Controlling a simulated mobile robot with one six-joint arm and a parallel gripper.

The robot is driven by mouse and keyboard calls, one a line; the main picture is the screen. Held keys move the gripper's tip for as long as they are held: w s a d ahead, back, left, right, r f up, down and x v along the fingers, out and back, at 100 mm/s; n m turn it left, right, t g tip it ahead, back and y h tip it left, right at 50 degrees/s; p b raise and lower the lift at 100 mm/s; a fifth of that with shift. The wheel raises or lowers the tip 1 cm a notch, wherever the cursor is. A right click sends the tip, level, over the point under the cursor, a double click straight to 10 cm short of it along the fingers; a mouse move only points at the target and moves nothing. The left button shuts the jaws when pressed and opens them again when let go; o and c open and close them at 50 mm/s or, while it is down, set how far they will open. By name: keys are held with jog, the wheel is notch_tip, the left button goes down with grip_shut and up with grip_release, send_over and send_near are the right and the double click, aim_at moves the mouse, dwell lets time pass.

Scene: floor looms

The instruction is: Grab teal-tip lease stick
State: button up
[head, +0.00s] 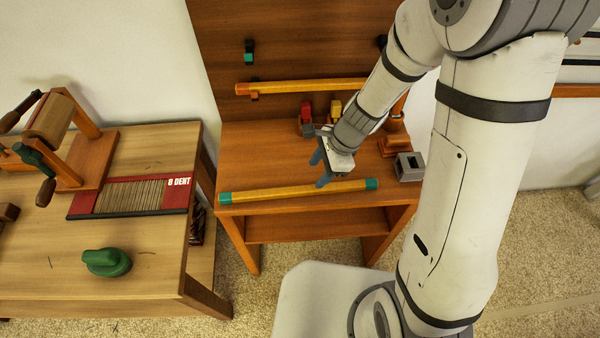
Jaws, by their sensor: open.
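The teal-tip lease stick (275,193) is a long yellow-orange bar with a teal cap at each end. It lies near the front edge of the orange-brown wooden table (262,151), running left to right and tilted slightly up to the right. My gripper (321,177) is open, with its fingers pointing down at the stick's middle-right part. One finger overlaps the stick in the picture; I cannot tell whether it touches it. The arm hides part of the table behind the gripper.
An orange-tipped stick (300,87) rests on the back panel. A red item (306,113), a yellow item (336,109) and a grey block (409,167) stand on the table.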

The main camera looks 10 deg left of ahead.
aim_at(300, 189)
jog(key=shift+s+a+f+m, duration=0.1)
jog(key=shift+a+f+m, duration=0.2)
jog(key=shift+f, duration=0.15)
jog(key=shift+a+f+m, duration=0.15)
jog(key=shift+f+m, duration=0.15)
jog(key=shift+f, duration=0.1)
jog(key=x, duration=0.2)
jog(key=b+x, duration=0.1)
jog(key=x, duration=0.4)
jog(key=shift+a+f+b, duration=0.15)
jog(key=shift+a+b, duration=0.15)
jog(key=shift+a, duration=0.15)
jog(key=shift+c, duration=0.3)
grip_shut()
